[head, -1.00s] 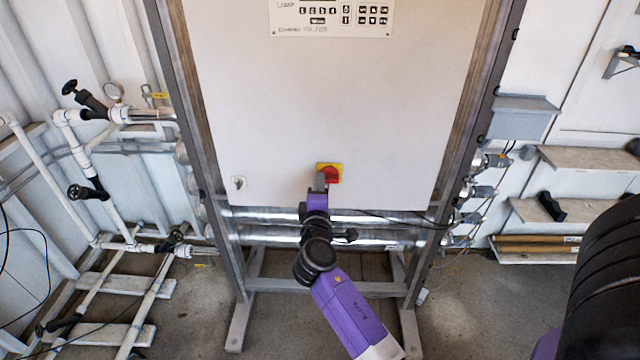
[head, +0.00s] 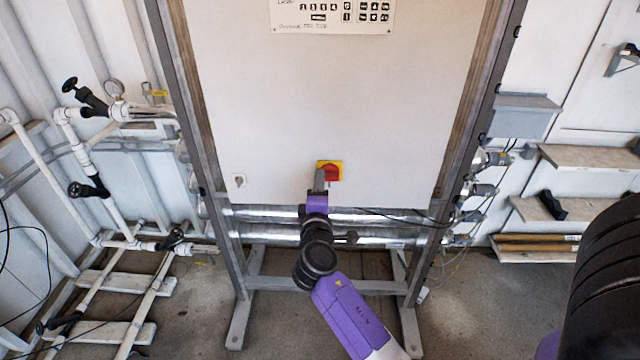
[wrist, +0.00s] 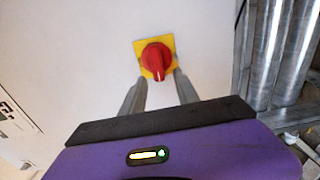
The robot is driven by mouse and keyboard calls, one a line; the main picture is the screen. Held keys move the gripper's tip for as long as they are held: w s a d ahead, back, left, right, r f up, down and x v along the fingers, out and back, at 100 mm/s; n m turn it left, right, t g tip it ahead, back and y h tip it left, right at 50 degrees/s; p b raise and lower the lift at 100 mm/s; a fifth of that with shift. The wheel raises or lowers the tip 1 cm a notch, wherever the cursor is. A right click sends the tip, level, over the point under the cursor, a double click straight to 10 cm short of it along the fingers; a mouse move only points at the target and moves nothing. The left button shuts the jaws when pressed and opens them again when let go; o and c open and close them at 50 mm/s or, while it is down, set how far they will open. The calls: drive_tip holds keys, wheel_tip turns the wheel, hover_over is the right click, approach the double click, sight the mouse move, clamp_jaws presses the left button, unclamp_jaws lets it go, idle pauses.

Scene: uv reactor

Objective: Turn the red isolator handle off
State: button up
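The red isolator handle (wrist: 156,60) sits on a yellow square plate (wrist: 139,46) on the white cabinet front. In the wrist view its grip bar points down the picture, toward my gripper. In the head view the red handle (head: 331,173) shows partly behind my gripper (head: 320,176), at the lower middle of the cabinet. My gripper (wrist: 160,88) has its two grey fingers apart, one on each side below the handle in the wrist view. The space between the fingertips is empty there. Whether a fingertip touches the handle cannot be told.
The white cabinet (head: 330,100) stands in a grey metal frame, with a label panel (head: 333,14) at its top. Shiny horizontal tubes (head: 270,236) run below it. White pipes with black valves (head: 88,190) stand at left. Shelves (head: 590,158) are at right.

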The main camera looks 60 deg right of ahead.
drive_tip(key=b+v, duration=0.1)
drive_tip(key=v, duration=0.5)
drive_tip(key=shift+a, duration=0.25)
drive_tip(key=w+a+f+t+y, duration=0.1)
drive_tip(key=w+a+t+y, duration=0.3)
drive_tip(key=a+t+y, duration=0.45)
drive_tip(key=s+a+f+m+t+y, duration=0.1)
drive_tip(key=s+a+y, duration=0.15)
drive_tip(key=a, duration=0.55)
drive_tip(key=s+a+y, duration=0.1)
drive_tip(key=s+a, duration=0.3)
drive_tip(key=a, duration=0.3)
drive_tip(key=s+a+m+g+y, duration=0.1)
drive_tip(key=s+a+m+y, duration=0.1)
drive_tip(key=s+a, duration=0.3)
drive_tip(key=s+a+m+y, duration=0.1)
drive_tip(key=s+a, duration=0.4)
drive_tip(key=s, duration=0.9)
drive_tip(key=shift+a+r+m+g+y, duration=0.25)
drive_tip(key=shift+m+g+y, duration=0.15)
drive_tip(key=shift+y, duration=0.4)
